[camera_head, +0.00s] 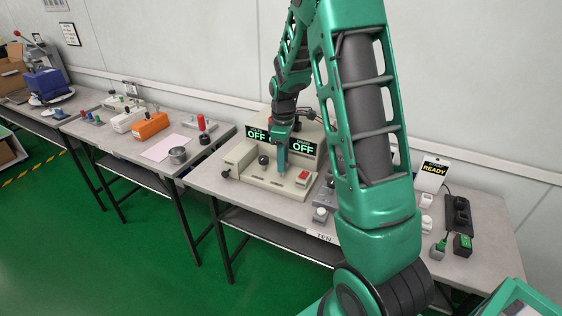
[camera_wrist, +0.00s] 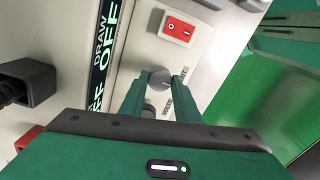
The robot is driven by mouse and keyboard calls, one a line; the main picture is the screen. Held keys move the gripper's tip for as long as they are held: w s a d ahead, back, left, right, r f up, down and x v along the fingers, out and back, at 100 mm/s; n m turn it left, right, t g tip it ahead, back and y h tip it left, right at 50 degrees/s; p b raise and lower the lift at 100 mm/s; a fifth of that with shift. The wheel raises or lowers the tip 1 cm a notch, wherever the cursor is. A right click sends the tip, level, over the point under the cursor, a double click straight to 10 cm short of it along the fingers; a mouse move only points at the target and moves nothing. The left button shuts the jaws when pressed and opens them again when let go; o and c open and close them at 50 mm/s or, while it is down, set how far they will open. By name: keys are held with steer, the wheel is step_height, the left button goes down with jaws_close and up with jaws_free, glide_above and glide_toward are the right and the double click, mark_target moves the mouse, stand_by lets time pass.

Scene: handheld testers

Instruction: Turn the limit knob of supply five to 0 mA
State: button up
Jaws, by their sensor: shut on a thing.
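My gripper (camera_head: 282,172) points down onto the unit's front panel. In the wrist view, a grey round knob (camera_wrist: 159,79) stands on the panel between my two green fingertips, and my gripper (camera_wrist: 161,88) is shut on it. In the head view the gripper hides this knob. Part of a display (camera_wrist: 103,55) with DRAW and OFF shows left of the knob. The small panel print beside the knob is not readable.
A red rocker switch (camera_wrist: 180,29) is on the panel close to the fingers. A black knob (camera_head: 263,160) stands left of my gripper. Grey boxes stand right of the unit, partly behind my arm. A READY sign (camera_head: 434,170) is farther right.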

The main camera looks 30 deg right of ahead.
steer(key=shift+w+r, duration=0.2)
steer(key=shift+w, duration=0.05)
steer(key=o, duration=0.8)
steer(key=shift+o, duration=1.2)
steer(key=shift+s+f, duration=0.1)
step_height(320, 180, up, 11)
steer(key=shift+f, duration=0.15)
